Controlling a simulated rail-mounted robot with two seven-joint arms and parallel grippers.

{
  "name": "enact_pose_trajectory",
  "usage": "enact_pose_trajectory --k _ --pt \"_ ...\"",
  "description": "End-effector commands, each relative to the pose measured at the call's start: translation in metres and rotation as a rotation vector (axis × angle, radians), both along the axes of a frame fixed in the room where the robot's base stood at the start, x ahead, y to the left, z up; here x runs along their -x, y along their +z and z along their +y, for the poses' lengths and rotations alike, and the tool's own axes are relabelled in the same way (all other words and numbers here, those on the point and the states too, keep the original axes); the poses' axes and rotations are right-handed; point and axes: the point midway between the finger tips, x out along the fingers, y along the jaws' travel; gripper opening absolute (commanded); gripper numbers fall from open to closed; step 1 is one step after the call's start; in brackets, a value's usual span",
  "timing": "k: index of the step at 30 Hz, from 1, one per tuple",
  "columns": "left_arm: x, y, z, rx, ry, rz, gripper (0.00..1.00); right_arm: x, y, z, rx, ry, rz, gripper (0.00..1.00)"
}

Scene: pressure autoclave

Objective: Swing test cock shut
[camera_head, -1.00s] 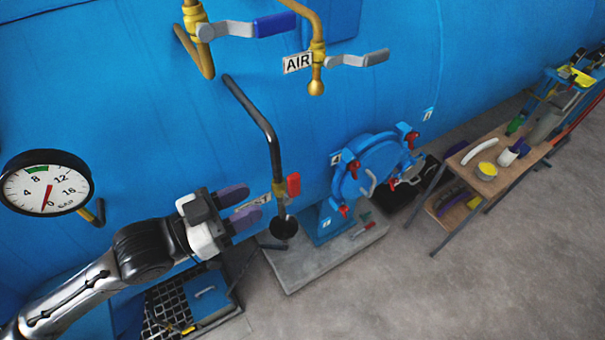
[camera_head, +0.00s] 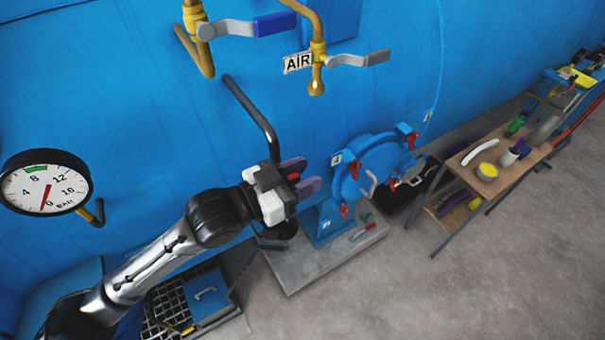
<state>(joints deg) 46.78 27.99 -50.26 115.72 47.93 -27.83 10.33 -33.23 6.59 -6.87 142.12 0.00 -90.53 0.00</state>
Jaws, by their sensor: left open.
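The test cock sits on the dark bent pipe (camera_head: 252,112) that comes out of the blue vessel wall. Its red lever (camera_head: 293,177) shows as a small patch between the purple-padded fingers of my left gripper (camera_head: 301,176). The gripper is open, with one finger above the lever and one below it. I cannot tell whether the fingers touch the lever. The cock's yellow body and its label are hidden behind the gripper. My right gripper is not in view.
A blue-handled valve (camera_head: 245,28) and a grey-handled AIR valve (camera_head: 350,59) stand above. A pressure gauge (camera_head: 45,183) is at left. A round blue hatch (camera_head: 375,170) with red clamps is close on the right. A wooden bench (camera_head: 485,180) stands farther right.

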Motion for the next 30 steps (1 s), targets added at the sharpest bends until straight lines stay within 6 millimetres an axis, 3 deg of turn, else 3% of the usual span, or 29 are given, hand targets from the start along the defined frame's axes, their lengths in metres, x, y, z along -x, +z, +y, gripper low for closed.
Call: enact_pose_trajectory --k 6,18,30 --pt "0.0000 0.0000 0.0000 0.000 0.000 0.000 0.39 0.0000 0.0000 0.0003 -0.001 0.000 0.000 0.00" --pt "0.0001 -0.0001 0.0003 0.000 0.000 0.000 0.01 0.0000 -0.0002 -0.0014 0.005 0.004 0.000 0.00" --pt "0.0001 0.0004 -0.0004 -0.003 -0.001 0.001 0.00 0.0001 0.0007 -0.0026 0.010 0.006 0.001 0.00"
